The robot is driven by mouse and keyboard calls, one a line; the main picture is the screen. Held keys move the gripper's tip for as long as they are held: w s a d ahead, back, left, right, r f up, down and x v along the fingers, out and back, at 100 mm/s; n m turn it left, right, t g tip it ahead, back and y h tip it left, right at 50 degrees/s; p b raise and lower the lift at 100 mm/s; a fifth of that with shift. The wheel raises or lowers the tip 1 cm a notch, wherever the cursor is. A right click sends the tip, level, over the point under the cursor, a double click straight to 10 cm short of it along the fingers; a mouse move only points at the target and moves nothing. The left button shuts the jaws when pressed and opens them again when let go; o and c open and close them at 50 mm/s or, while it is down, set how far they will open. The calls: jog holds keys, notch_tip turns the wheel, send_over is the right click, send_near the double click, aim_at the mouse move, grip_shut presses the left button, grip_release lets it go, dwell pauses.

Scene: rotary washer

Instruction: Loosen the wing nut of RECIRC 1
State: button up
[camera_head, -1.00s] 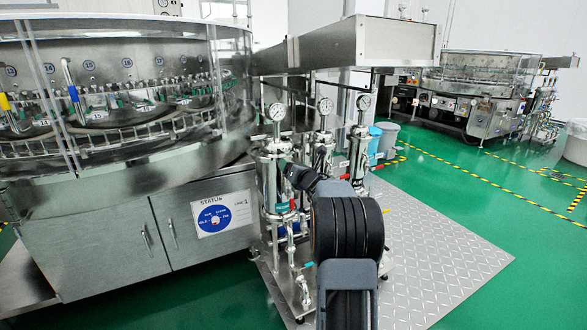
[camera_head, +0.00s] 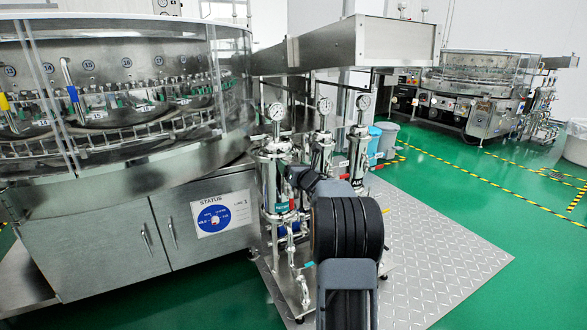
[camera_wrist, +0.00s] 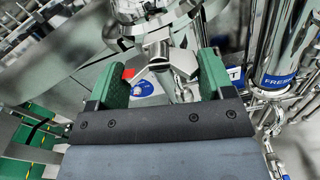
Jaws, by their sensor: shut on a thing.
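In the wrist view a shiny metal wing nut (camera_wrist: 181,57) sits between the two green-padded fingers of my gripper (camera_wrist: 164,80), which is shut on its wings. A round steel clamp or lid edge (camera_wrist: 150,28) lies just beyond it. In the head view the front steel filter housing (camera_head: 271,178) stands at the left of the row, under a round gauge. No RECIRC 1 label is readable in either view.
More steel housings with gauges (camera_head: 325,105) stand close behind. In the wrist view a housing with a blue FRESH label (camera_wrist: 287,82) is at the right. The round washer (camera_head: 100,200) is at the left. Bare tread plate (camera_head: 440,255) lies to the right.

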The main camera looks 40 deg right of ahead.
jog(key=o, duration=0.9)
jog(key=s, duration=0.4)
jog(key=s+a+p, duration=0.1)
jog(key=s, duration=0.4)
jog(key=s+a+p, duration=0.1)
jog(key=s, duration=0.3)
jog(key=shift+s, duration=0.35)
jog(key=shift+d, duration=0.1)
jog(key=s+a+r+m+g+h+p, duration=0.1)
jog(key=a+r+m+g+p, duration=0.2)
jog(key=a+r+m+p, duration=0.5)
jog(key=s+a+r+m+g+h+p, duration=0.1)
jog(key=a+r+m+g+p, duration=0.2)
jog(key=r+m+p, duration=0.7)
jog(key=s+a+r+m+g+y+p, duration=0.1)
jog(key=s+a+r+m+g+p, duration=0.1)
jog(key=s+a+r+m+p, duration=0.2)
jog(key=s+a+r+m+g+y+p, duration=0.2)
jog(key=s+a+r+m+p, duration=0.3)
jog(key=p, duration=0.6)
jog(key=s+a+r+m+g+y+p, duration=0.1)
jog(key=s+a+r+m+g+p, duration=0.3)
jog(key=s+a+p, duration=0.3)
jog(key=shift+s+a+r+m+y+p, duration=0.15)
jog(key=shift+s+a+r+m, duration=0.1)
jog(key=shift+a, duration=0.3)
jog(key=shift+s+a+r+m+y+p, duration=0.15)
jog(key=shift+s+a+r, duration=0.05)
jog(key=shift+a, duration=0.3)
